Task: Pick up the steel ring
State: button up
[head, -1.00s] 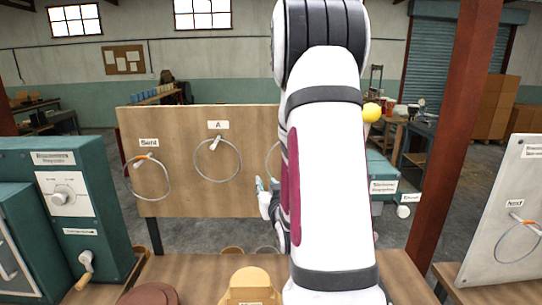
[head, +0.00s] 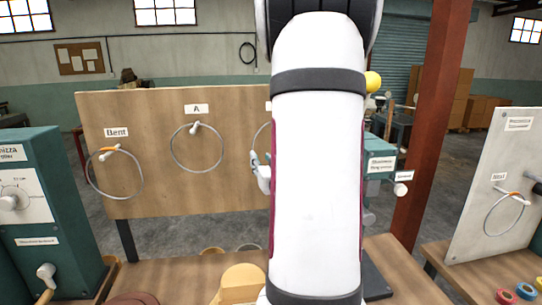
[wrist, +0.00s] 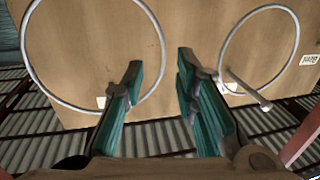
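Thin steel rings hang on pegs on a wooden board. In the head view one is the ring labelled "A" (head: 197,173). Left of it is a ring labelled "Bent" (head: 115,199) with an orange mark at its top. A third ring (head: 254,145) is mostly hidden behind my arm. In the wrist view, a large ring (wrist: 28,45) is at the left and another ring (wrist: 298,40) with a peg is at the right. My gripper (wrist: 159,65) is open and empty, its teal fingers apart in front of the board between these rings.
The wooden board (head: 150,120) stands behind a wooden bench (head: 190,275). A teal machine (head: 50,200) with a knob and crank is at the left. A pale panel (head: 495,160) with another ring (head: 485,222) is at the right, near a red-brown post (head: 430,130).

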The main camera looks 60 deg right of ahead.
jog(key=shift+p+x, duration=0.6)
jog(key=shift+x, duration=3.5)
jog(key=shift+a+r, duration=0.1)
jog(key=shift+r, duration=0.1)
grip_shut()
